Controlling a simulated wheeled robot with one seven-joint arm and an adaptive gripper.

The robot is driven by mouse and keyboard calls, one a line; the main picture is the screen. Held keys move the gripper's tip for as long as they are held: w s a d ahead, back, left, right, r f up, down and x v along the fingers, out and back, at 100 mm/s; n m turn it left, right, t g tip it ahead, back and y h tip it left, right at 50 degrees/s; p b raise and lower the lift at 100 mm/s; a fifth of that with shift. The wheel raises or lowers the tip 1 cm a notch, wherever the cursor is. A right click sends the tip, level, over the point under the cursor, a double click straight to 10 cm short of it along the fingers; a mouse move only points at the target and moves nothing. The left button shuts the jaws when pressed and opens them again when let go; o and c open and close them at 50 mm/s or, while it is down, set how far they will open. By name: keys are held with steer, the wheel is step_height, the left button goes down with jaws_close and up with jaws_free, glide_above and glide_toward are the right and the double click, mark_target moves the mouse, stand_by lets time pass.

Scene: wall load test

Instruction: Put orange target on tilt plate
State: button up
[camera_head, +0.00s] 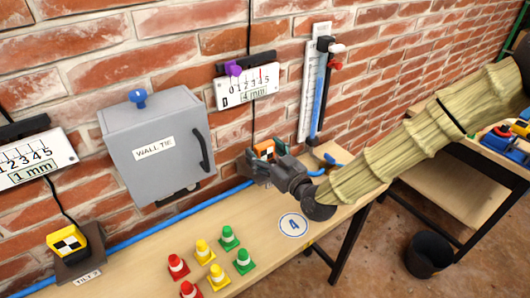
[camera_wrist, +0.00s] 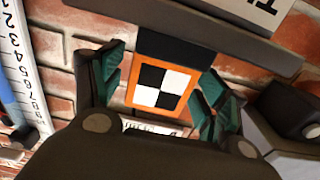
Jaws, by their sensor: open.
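The orange target (camera_wrist: 131,92), with a black and white checker face, sits between the two fingers of my gripper (camera_wrist: 160,82) in the wrist view. The fingers are open, with gaps visible beside the target. In the head view the orange target (camera_head: 264,148) shows just above my gripper (camera_head: 262,162), near the wall. A grey-brown plate (camera_wrist: 225,38) with a partly seen label lies against the target's upper side in the wrist view and looks like the tilt plate. Whether the target rests fully on it is hard to tell. In the head view my gripper hides this plate.
A grey wall box (camera_head: 155,125) stands left of my gripper. A vertical ruler (camera_head: 308,95) is on the wall to the right. Several small cones (camera_head: 228,237) stand on the bench. A yellow target (camera_head: 68,240) sits on another plate labelled TILT 2 at far left.

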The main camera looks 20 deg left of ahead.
steer(key=shift+r+p, duration=0.25)
steer(key=shift+p, duration=0.05)
steer(key=b+v, duration=0.3)
steer(key=v, duration=0.9)
steer(key=shift+b, duration=0.3)
steer(key=shift+f, duration=0.1)
